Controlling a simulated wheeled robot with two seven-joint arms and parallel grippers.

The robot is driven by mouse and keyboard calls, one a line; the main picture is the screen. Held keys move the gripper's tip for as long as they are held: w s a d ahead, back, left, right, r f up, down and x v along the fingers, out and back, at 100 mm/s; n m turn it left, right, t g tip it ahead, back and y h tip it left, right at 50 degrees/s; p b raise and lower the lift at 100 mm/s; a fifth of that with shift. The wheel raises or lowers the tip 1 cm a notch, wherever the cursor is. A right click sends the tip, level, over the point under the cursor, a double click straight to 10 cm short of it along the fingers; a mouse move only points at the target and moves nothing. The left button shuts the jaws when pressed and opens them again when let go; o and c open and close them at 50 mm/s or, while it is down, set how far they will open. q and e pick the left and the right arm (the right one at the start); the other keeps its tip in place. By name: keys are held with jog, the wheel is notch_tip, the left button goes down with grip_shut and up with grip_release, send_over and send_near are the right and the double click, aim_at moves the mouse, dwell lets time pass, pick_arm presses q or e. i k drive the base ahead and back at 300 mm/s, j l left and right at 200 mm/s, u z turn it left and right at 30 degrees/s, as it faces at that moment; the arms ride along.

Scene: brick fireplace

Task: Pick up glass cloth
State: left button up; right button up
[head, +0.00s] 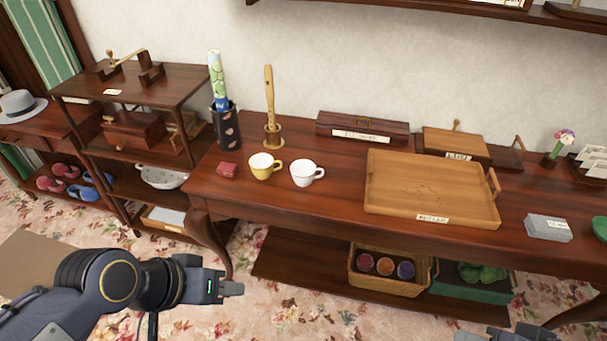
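No cloth is plainly marked as the glass cloth. A grey, folded-looking block (548,228) with a pale label lies on the long table's right part, near the front edge, and may be it. My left gripper (232,288) is in front of the table at lower left, over the floor, pointing right and far from the grey block. It touches nothing that I see; its finger gap is not clear. My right gripper (508,335) shows only as a sliver at the bottom edge, below the table front; its fingers are mostly cut off.
A green item (600,228) lies right of the grey block. A basket (390,282) stands on the lower shelf.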

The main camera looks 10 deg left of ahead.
aim_at(537, 226)
jog(key=z, duration=1.3)
